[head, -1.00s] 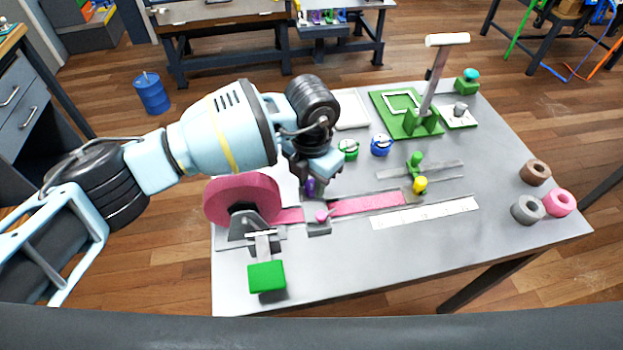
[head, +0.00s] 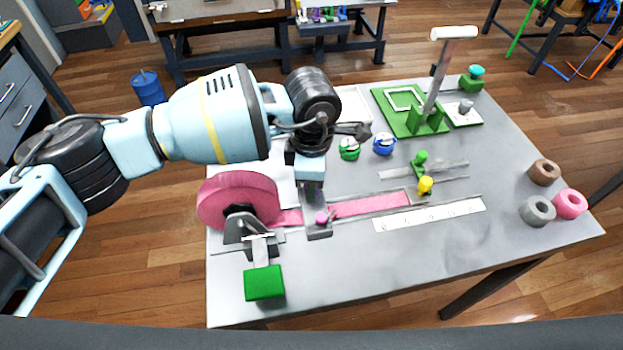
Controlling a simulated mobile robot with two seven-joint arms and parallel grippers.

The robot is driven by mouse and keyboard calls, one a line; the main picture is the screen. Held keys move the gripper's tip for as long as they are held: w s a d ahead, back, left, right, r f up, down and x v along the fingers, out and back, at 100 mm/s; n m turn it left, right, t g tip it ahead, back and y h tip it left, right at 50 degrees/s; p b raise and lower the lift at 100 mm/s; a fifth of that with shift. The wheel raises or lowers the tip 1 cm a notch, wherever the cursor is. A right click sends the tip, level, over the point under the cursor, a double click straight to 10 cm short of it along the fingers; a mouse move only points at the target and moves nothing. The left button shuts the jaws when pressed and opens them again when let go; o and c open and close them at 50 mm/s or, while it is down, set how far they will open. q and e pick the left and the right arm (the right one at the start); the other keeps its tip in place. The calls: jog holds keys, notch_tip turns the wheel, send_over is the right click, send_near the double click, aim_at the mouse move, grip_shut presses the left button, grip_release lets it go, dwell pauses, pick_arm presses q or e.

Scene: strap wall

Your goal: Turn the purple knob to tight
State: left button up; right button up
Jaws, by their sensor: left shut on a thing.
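My left gripper (head: 311,192) points down at the strap fixture, just behind the grey block (head: 318,232) that the pink strap (head: 370,204) runs through. It is shut on the purple knob, which the gripper and wrist hide from this view. A small magenta knob (head: 322,217) stands on the block, just in front of the fingers. A large pink roll (head: 232,200) stands on its holder at the left end of the strap. My right gripper is not in view.
A green dial (head: 349,150) and a blue dial (head: 384,145) stand behind the strap. A yellow knob (head: 425,185) and a green knob (head: 421,160) sit to the right. A tall post (head: 437,85) rises at the back.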

pick_arm(q)
jog(key=m+b, duration=0.1)
jog(key=m, duration=0.2)
jog(key=shift+f, duration=0.15)
jog(key=shift+m+b, duration=0.5)
jog(key=shift+m, duration=0.9)
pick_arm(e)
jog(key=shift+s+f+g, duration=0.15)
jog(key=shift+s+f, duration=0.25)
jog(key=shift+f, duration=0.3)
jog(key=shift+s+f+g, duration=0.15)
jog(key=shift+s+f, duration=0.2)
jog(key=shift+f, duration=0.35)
pick_arm(q)
jog(key=o, duration=1)
jog(key=shift+c, duration=0.2)
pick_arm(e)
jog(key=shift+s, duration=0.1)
pick_arm(q)
jog(key=shift+r, duration=0.25)
notch_tip(320, 180, up, 8)
jog(key=shift+f, duration=0.25)
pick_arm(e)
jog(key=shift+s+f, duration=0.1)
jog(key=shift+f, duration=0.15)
